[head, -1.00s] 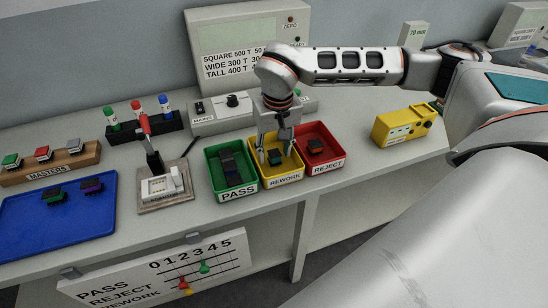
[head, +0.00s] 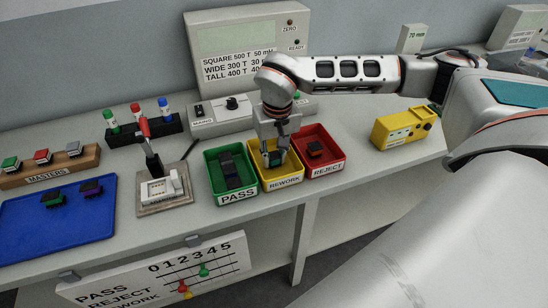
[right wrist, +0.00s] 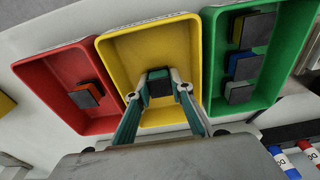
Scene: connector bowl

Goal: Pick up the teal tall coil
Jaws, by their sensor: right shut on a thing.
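The teal tall coil (right wrist: 159,83), a small block with a dark top and teal sides, is between the fingers of my right gripper (right wrist: 159,92) in the right wrist view. The gripper is shut on it, over the yellow REWORK bin (right wrist: 117,47). In the head view my right gripper (head: 274,158) reaches down into the yellow bin (head: 283,183), and the coil is largely hidden by the fingers. I cannot tell whether the coil is clear of the bin floor. My left gripper is not in view.
The green PASS bin (head: 235,195), holding several coils, stands left of the yellow bin. The red REJECT bin (head: 327,168), with one dark coil (head: 315,149), stands right. A test fixture (head: 164,190), blue tray (head: 60,230) and yellow meter (head: 404,127) are farther out.

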